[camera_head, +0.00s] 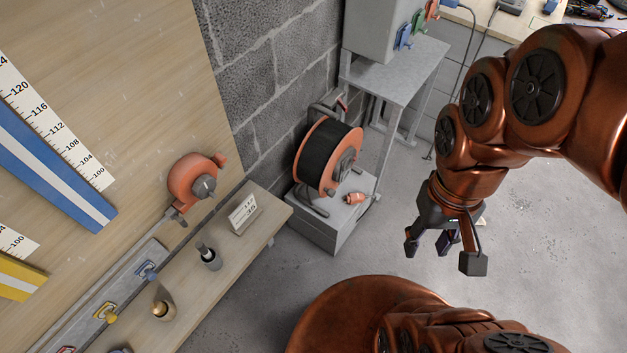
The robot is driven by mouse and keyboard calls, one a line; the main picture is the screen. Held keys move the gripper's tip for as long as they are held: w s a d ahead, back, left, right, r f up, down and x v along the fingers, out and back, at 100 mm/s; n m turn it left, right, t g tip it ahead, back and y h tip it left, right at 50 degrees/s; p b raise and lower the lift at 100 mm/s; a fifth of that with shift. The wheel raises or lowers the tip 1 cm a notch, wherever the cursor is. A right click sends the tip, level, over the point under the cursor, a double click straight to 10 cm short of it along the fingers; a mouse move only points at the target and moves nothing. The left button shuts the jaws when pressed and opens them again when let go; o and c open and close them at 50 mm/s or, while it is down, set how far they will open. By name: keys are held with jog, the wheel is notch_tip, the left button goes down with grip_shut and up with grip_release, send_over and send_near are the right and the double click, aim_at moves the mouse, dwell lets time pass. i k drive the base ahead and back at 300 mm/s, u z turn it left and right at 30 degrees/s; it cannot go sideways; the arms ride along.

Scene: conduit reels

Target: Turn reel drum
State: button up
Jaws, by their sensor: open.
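An orange reel drum (301,169) wound with black cable (328,151) stands on a grey box (333,222) against the block wall. A grey hub shows on its right face. An orange plug (355,198) lies on the box top at the drum's lower right. My gripper (440,254) is open and empty. It hangs over the floor to the right of the reel and apart from it, with its fingers pointing down.
A grey table (398,75) with a grey cabinet stands behind the reel. A wooden bench (268,219) with a small sign, a marker in a holder and a brass-coloured piece lies to the left, with a smaller orange reel (188,188) above it. Concrete floor (385,235) is clear between the box and my gripper.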

aim_at(327, 186)
jog(key=u, duration=1.2)
jog(key=k, duration=0.55)
jog(key=u, duration=0.6)
